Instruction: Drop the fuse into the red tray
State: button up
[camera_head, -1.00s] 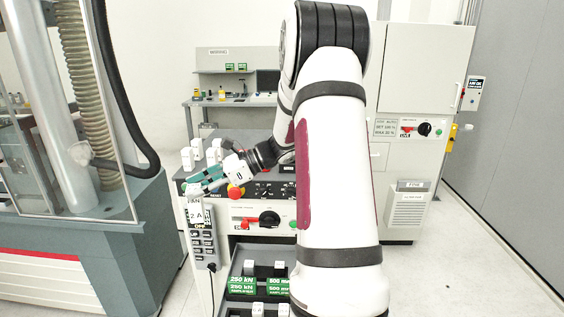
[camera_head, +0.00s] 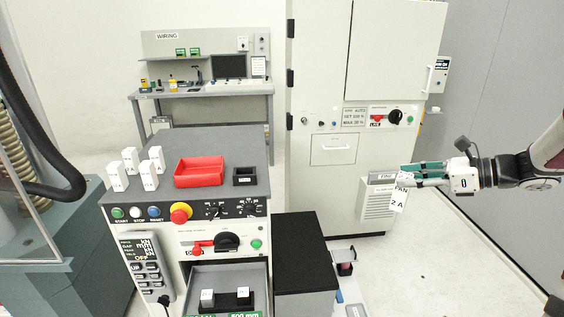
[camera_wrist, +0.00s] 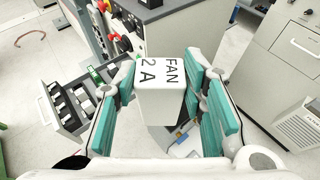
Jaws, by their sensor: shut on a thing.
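My gripper (camera_head: 420,174) is at the right of the head view, out over the floor and well right of the red tray. It is shut on a white fuse (camera_head: 399,199) marked "FAN 2 A", which hangs from the fingers. In the wrist view the fuse (camera_wrist: 162,90) sits between the two teal finger pads. The red tray (camera_head: 200,178) lies on the dark top of the control cabinet and looks empty.
Several white fuses (camera_head: 130,160) stand left of the tray, and a small black holder (camera_head: 245,176) is at its right. An open drawer (camera_head: 228,276) and a black-topped box (camera_head: 300,245) are below. A tall cabinet (camera_head: 340,190) stands behind. The floor under my gripper is clear.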

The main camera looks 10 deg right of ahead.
aim_at(201, 171)
jog(key=j+z, duration=0.15)
jog(key=z, duration=3.4)
jog(key=k+z, duration=0.25)
jog(key=k, duration=0.45)
jog(key=k+z, duration=0.3)
jog(key=k, duration=0.4)
jog(key=k+j+z, duration=0.1)
jog(key=k+z, duration=0.15)
jog(key=k, duration=0.2)
jog(key=k+z, duration=0.25)
jog(key=k, duration=0.2)
jog(key=u, duration=4.4)
